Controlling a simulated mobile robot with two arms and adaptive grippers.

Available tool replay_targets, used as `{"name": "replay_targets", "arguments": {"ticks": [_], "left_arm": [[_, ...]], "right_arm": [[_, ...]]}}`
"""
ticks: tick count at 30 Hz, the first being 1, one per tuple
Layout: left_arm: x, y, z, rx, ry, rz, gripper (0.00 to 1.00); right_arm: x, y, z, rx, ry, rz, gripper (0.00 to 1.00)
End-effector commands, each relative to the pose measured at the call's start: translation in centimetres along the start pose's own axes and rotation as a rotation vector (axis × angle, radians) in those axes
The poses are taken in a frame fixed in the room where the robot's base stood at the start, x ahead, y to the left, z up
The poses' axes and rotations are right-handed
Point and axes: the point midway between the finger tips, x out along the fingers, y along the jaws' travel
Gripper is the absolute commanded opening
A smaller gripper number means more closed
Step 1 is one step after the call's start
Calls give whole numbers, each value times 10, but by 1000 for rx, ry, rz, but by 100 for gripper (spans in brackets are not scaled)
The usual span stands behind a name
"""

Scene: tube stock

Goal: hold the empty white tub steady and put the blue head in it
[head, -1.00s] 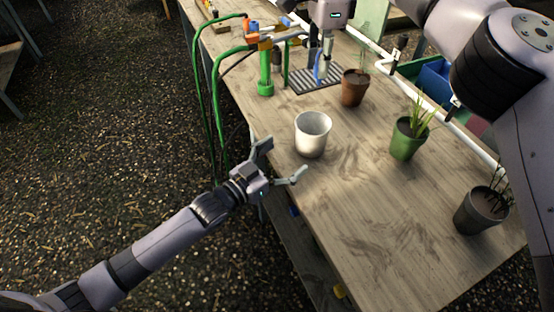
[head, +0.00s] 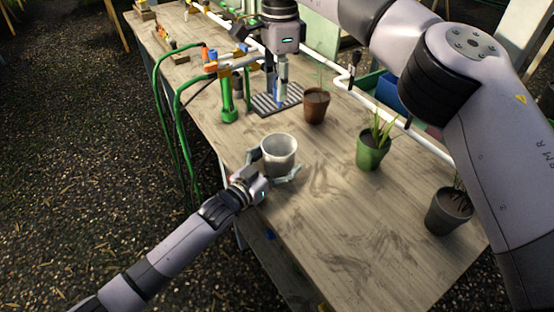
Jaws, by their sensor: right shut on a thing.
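The white tub (head: 280,158) stands upright on the wooden bench near its left edge, and its visible inside looks empty. My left gripper (head: 272,172) is open at the tub's near side, one finger to its left and one in front to its right. I cannot tell whether the fingers touch it. My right gripper (head: 282,80) points down over the dark ribbed mat, behind the tub. It is shut on a small blue thing (head: 276,90), seemingly the blue head, mostly hidden by the fingers.
A brown pot (head: 316,108), a green pot with a plant (head: 372,152) and a dark pot (head: 447,212) stand along the right side. A green upright tool (head: 227,100) and hoses are at the left edge. The near bench (head: 350,240) is clear.

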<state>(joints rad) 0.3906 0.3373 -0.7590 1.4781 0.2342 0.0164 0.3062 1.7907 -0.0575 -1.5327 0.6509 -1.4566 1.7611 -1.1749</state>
Motion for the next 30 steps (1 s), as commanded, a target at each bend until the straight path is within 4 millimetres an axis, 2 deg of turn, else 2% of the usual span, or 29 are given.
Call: {"name": "replay_targets", "arguments": {"ticks": [2,21,26,30], "left_arm": [[0,0,0,0,0,0,82],[0,0,0,0,-1,0,39],[0,0,0,0,-1,0,37],[0,0,0,0,-1,0,37]], "right_arm": [[0,0,0,0,0,0,8],[0,0,0,0,0,0,8],[2,0,0,0,0,1,8],[12,0,0,0,0,2,8]]}}
